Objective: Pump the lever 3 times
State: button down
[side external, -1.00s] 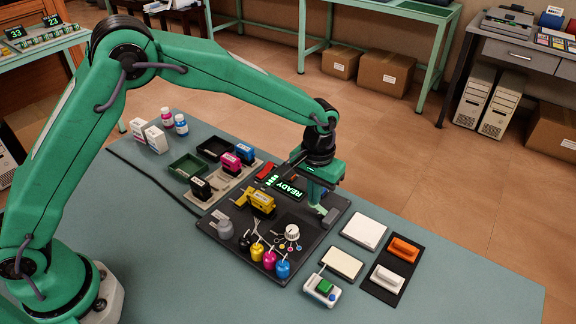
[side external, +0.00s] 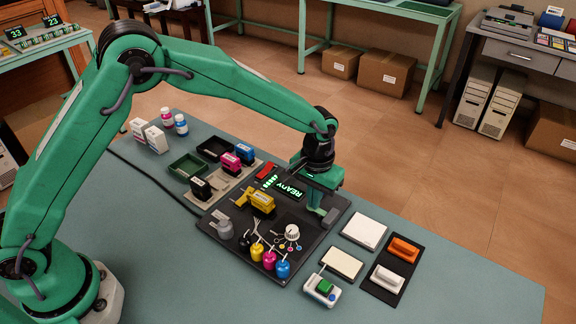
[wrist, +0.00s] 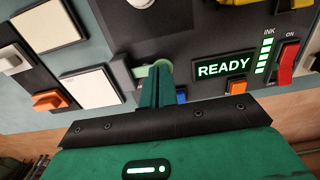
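The lever is a grey upright piece (side external: 330,216) at the right edge of the black panel (side external: 300,262); its grey part (wrist: 122,74) and a pale green rounded end (wrist: 156,68) show in the wrist view. My gripper (side external: 314,207) is low over that edge, beside the grey piece. In the wrist view its green fingers (wrist: 155,88) are together and overlap the pale green end. Whether they touch it is unclear. The lit display (wrist: 223,66) reads READY, and several green bars are lit under INK (wrist: 265,55).
A red switch (wrist: 286,62) marked ON is beside the display. Colored bottles (side external: 269,260), a white knob (side external: 292,232) and a yellow cartridge (side external: 262,203) are on the panel. White pads (side external: 363,230) and orange and white handles (side external: 403,248) lie to the right.

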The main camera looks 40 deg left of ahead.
jog(key=shift+r, duration=1.75)
notch_tip(320, 180, up, 7)
dwell(0.9)
